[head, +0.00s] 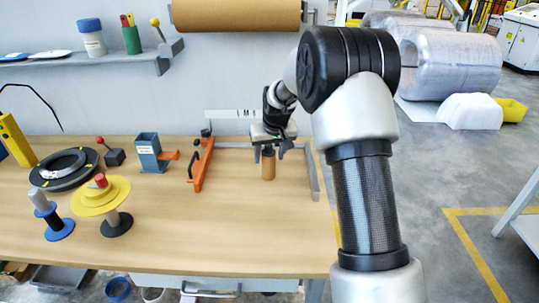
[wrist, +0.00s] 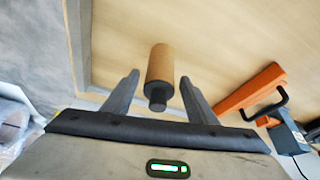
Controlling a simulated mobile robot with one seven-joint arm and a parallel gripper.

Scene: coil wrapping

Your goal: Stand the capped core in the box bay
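The capped core is a brown cylinder (head: 268,165) that appears upright at the right end of the workbench, directly below my gripper (head: 269,154). In the wrist view the core (wrist: 160,64) shows its dark cap (wrist: 156,103) toward the camera. It lies between the two fingers of my gripper (wrist: 159,79), with a visible gap on each side. My gripper is open and holds nothing. A grey rail frame (head: 315,182) borders this part of the bench; I cannot tell whether it is the box bay. The core's base contact is hard to make out.
An orange clamp-like tool (head: 201,165) lies left of the core, and also shows in the wrist view (wrist: 248,90). A grey-blue holder (head: 149,150), a yellow flanged spool (head: 100,196) and a black coil (head: 64,168) stand farther left. The front middle of the bench is clear.

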